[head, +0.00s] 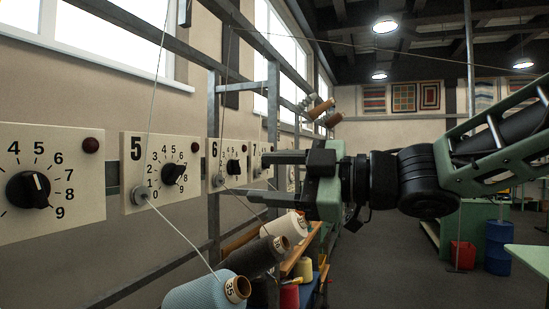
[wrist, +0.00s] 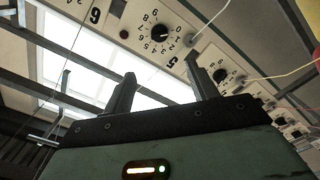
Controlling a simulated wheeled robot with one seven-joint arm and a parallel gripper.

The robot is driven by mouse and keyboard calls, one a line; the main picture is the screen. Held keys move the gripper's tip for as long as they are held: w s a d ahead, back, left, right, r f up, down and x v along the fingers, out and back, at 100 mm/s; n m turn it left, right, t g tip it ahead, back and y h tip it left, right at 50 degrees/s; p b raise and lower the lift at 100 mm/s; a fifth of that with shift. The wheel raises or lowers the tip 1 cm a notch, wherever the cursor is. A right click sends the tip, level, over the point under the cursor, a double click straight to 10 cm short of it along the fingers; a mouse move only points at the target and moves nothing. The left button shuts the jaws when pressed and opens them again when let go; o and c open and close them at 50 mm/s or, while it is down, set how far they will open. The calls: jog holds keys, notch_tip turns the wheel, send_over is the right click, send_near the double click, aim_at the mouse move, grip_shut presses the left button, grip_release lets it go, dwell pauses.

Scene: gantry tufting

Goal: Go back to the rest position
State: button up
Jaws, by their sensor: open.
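My gripper (head: 278,177) is open and empty, with its two fingers pointing left toward the row of dial panels in the head view. In the wrist view my gripper (wrist: 160,90) shows its two fingers apart with nothing between them. Panel 5 (head: 128,200) has a black dial (head: 173,174), and a larger panel (head: 85,215) at the far left has another dial (head: 36,189). Panel 6 (head: 213,160) stands beyond, partly near my fingertips. I cannot tell whether the fingers touch anything.
Yarn cones, light blue (head: 207,292), dark (head: 258,256) and white (head: 284,231), sit below the panels. Thin threads run past the panels. Metal rails (head: 214,120) frame them. A red bin (head: 462,255) and blue barrel (head: 498,246) stand at the right; grey floor (head: 390,270) is open between.

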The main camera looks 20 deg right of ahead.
jog(key=shift+s+d, duration=0.1)
dwell(0.3)
notch_tip(320, 180, down, 24)
jog(key=s+m+g+h+b, duration=0.2)
jog(key=m+g+h+b, duration=0.1)
jog(key=m+h, duration=0.65)
jog(key=s+f+m+g+h, duration=0.1)
jog(key=s+f+g, duration=0.3)
jog(key=s, duration=0.5)
jog(key=s+f+m+g+h+b, duration=0.1)
jog(key=s+f+g+h, duration=0.2)
jog(key=s+f, duration=0.4)
jog(key=shift+s+d+f+g, duration=0.3)
jog(key=shift+s+g, duration=0.2)
jog(key=shift+s, duration=0.55)
